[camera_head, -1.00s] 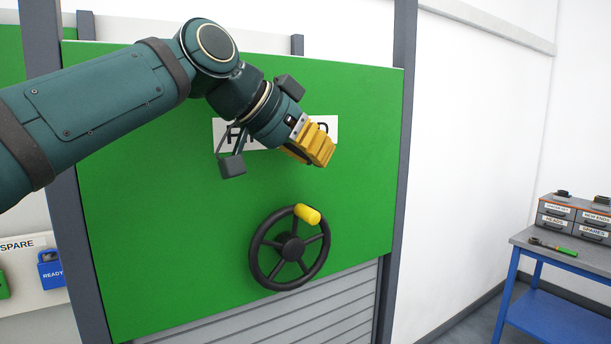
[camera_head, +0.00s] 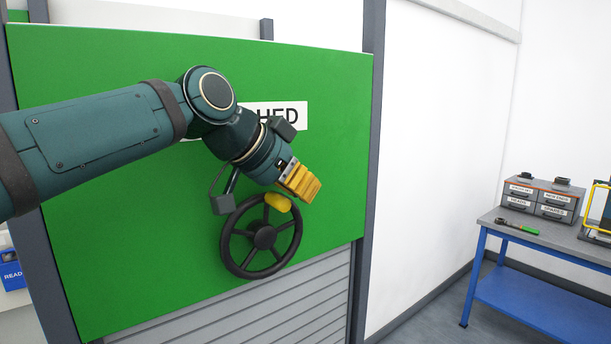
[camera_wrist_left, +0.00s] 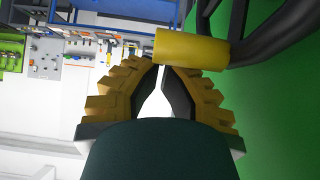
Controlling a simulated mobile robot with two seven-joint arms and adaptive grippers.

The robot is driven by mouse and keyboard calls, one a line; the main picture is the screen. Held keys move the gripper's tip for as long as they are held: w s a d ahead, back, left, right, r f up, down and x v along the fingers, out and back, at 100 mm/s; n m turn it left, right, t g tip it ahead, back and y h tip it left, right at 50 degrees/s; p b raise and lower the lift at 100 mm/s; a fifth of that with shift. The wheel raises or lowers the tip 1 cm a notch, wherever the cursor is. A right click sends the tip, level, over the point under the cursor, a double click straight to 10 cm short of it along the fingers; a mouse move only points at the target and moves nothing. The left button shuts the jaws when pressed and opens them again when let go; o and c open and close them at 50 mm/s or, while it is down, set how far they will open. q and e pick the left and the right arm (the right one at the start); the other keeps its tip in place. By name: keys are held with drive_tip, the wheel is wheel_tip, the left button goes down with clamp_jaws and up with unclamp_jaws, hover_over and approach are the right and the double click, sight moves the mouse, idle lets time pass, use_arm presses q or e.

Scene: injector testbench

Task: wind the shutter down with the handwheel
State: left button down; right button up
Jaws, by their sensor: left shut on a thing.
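The black handwheel (camera_head: 231,246) is mounted low on the green panel. Its yellow knob (camera_head: 277,203) is at the upper right of the rim, and it shows large in the left wrist view (camera_wrist_left: 192,47). The grey slatted shutter (camera_head: 275,318) shows below the panel. My right gripper is not in view.
A sign (camera_head: 290,115) on the panel is partly covered by my arm. A dark post (camera_head: 371,150) borders the panel on the right. A blue-framed workbench (camera_head: 550,245) with grey drawer boxes (camera_head: 540,200) stands at the far right. Floor between is clear.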

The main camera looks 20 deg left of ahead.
use_arm(q)
drive_tip(key=shift+s+a+f, duration=0.1)
drive_tip(key=shift+s+a, duration=0.2)
drive_tip(key=shift+s, duration=0.1)
drive_tip(key=b, duration=0.2)
drive_tip(key=s+a+t+b, duration=0.1)
drive_tip(key=b, duration=0.1)
drive_tip(key=shift+s+f+h, duration=0.15)
drive_tip(key=shift+f+h, duration=0.05)
drive_tip(key=shift+h, duration=0.2)
drive_tip(key=shift+b, duration=0.35)
